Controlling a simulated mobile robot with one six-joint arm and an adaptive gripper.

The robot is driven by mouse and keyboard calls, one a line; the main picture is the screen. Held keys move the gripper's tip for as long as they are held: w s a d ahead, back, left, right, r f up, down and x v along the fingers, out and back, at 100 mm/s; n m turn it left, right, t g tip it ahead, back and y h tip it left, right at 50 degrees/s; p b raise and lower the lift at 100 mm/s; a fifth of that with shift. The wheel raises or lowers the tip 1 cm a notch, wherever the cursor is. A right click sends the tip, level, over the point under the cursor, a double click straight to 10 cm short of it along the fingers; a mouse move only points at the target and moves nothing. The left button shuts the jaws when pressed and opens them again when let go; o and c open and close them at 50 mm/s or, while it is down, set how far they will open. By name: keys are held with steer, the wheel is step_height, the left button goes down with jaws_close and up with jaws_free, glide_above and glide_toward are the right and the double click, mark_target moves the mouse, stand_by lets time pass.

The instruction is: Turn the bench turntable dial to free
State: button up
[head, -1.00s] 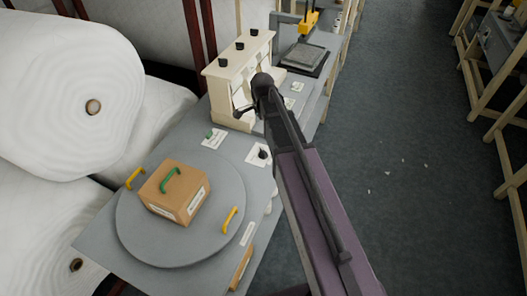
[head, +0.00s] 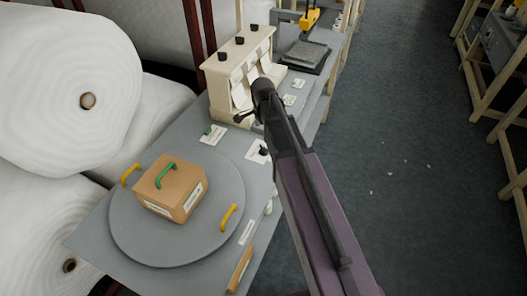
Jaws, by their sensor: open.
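The round grey turntable (head: 130,238) lies flat on the bench, with a yellow handle on each side. A cardboard box (head: 166,189) with a green handle stands on it. A black dial (head: 263,151) sits on a white plate behind and right of the turntable, partly covered by my arm; its setting is too small to read. A second white plate (head: 211,134) with a small green part lies to its left. My gripper (head: 240,117) is open and seems empty above the bench, beyond the dial in the picture. Its fingers are small and partly hidden.
A cream rack (head: 222,88) with black knobs stands just behind my gripper. A grey plate under a yellow-topped device (head: 305,55) is farther back. Large white rolls (head: 45,100) crowd the left. The floor (head: 420,200) on the right is mostly clear.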

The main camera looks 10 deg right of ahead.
mark_target(263, 148)
steer(key=shift+f+b, duration=4.25)
steer(key=shift+f, duration=0.3)
steer(key=shift+c, duration=0.2)
steer(key=shift+d, duration=0.1)
steer(key=c, duration=1.1)
